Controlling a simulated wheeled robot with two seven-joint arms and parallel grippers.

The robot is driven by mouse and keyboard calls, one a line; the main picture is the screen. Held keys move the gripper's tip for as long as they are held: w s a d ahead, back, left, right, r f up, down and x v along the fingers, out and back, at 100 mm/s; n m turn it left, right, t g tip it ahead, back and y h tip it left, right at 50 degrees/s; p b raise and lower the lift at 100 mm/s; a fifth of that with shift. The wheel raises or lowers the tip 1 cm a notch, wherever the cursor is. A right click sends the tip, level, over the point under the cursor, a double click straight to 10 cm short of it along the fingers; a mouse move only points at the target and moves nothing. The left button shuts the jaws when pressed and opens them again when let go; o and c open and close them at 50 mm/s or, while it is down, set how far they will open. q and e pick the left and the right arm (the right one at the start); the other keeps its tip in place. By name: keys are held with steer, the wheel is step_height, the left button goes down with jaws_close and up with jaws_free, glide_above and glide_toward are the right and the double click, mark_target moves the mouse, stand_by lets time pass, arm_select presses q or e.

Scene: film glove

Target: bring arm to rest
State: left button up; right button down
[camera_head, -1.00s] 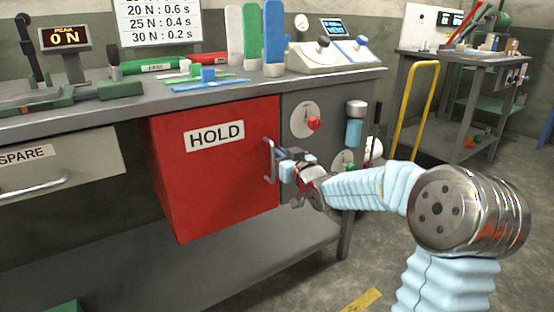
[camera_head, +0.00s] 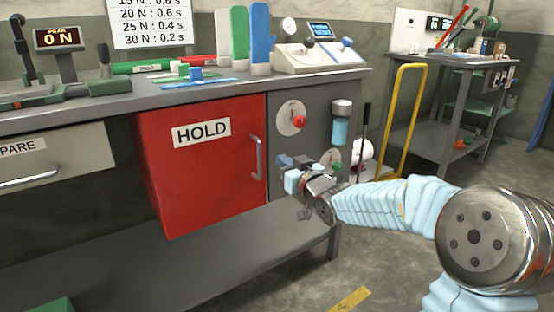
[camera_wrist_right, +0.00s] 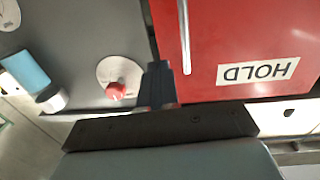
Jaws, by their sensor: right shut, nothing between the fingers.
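My right gripper (camera_head: 284,166) is in front of the bench's grey side panel, just right of the red HOLD door's handle (camera_head: 256,157) and apart from it. It is shut and empty. In the right wrist view its fingers (camera_wrist_right: 158,84) show together, in front of the edge between the grey panel and the red door (camera_wrist_right: 240,50). The red HOLD door (camera_head: 200,165) looks closed or nearly so; I cannot tell which. My right arm reaches in from the right in a pale blue sleeve. My left gripper does not show.
The bench top (camera_head: 150,98) holds gloves and gauges. A yellow rail (camera_head: 403,120) stands behind right. Floor (camera_head: 385,260) is open below the arm.

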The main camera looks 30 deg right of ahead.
steer(key=s, duration=0.5)
steer(key=w+a+f+m+g+y+p, duration=0.15)
steer(key=a+f+g+p, duration=0.35)
steer(key=f, duration=0.7)
steer(key=a+f+g+y, duration=0.2)
steer(key=a+f, duration=0.5)
steer(key=f, duration=0.5)
steer(key=s+a+f+g+p, duration=0.2)
steer(key=s+a+f+g, duration=0.3)
steer(key=s+a+f, duration=0.3)
steer(key=s+a+f+g+y+p, duration=0.1)
steer(key=s+a+f+g, duration=0.4)
steer(key=s, duration=0.9)
steer(key=a+f+p, duration=0.1)
steer(key=a+f, duration=0.2)
steer(key=f, duration=0.2)
steer(key=shift+a, duration=0.15)
steer(key=shift+y, duration=0.35)
